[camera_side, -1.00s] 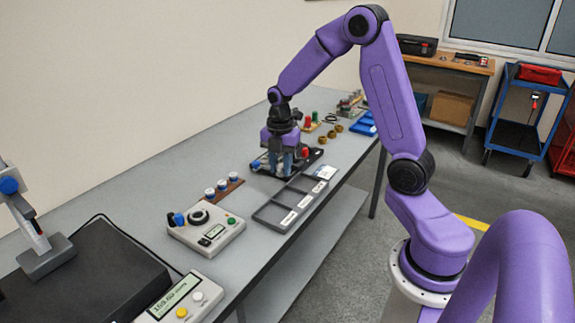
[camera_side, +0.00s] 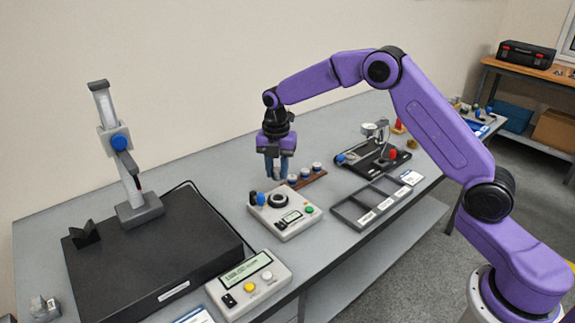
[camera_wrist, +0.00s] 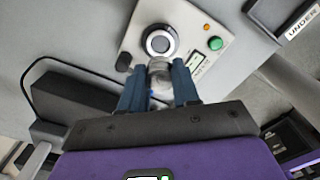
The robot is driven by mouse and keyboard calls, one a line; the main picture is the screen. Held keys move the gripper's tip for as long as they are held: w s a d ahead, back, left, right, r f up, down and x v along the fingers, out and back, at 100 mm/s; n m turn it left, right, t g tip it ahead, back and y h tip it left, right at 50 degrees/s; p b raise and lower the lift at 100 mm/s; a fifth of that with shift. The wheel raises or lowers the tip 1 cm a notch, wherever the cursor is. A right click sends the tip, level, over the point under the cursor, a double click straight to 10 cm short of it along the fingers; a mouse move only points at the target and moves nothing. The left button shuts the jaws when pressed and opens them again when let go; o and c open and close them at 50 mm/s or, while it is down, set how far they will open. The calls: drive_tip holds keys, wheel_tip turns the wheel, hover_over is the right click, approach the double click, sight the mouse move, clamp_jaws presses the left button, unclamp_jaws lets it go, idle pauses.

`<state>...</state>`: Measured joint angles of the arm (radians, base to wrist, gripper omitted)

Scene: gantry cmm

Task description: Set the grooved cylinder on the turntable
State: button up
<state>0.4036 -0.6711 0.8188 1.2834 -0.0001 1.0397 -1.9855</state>
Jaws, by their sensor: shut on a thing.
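My gripper (camera_side: 281,172) points down in the side view, with its blue fingers shut on a small grey cylinder, the grooved cylinder (camera_wrist: 158,70). The fingers mostly hide the cylinder in the side view, and its grooves are too small to make out. The turntable (camera_side: 278,201) is a dark ring with a pale centre on a light grey instrument box with a green button. The gripper is above and just behind it in the side view, with the cylinder apart from it. In the wrist view the turntable (camera_wrist: 160,42) lies just beyond the cylinder, its top bare.
A brown rack (camera_side: 318,177) with white-and-blue pieces stands right behind the box. A blue knob (camera_side: 260,199) rises at the box's left. A black fixture (camera_side: 372,158), a grey compartment tray (camera_side: 345,212) and a dark plate with a gauge stand (camera_side: 150,265) flank it.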

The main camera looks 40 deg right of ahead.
sight(278, 199)
drive_tip(key=shift+f, duration=2.85)
drive_tip(key=shift+f, duration=0.6)
drive_tip(key=o, duration=1.5)
drive_tip(key=shift+r, duration=3.5)
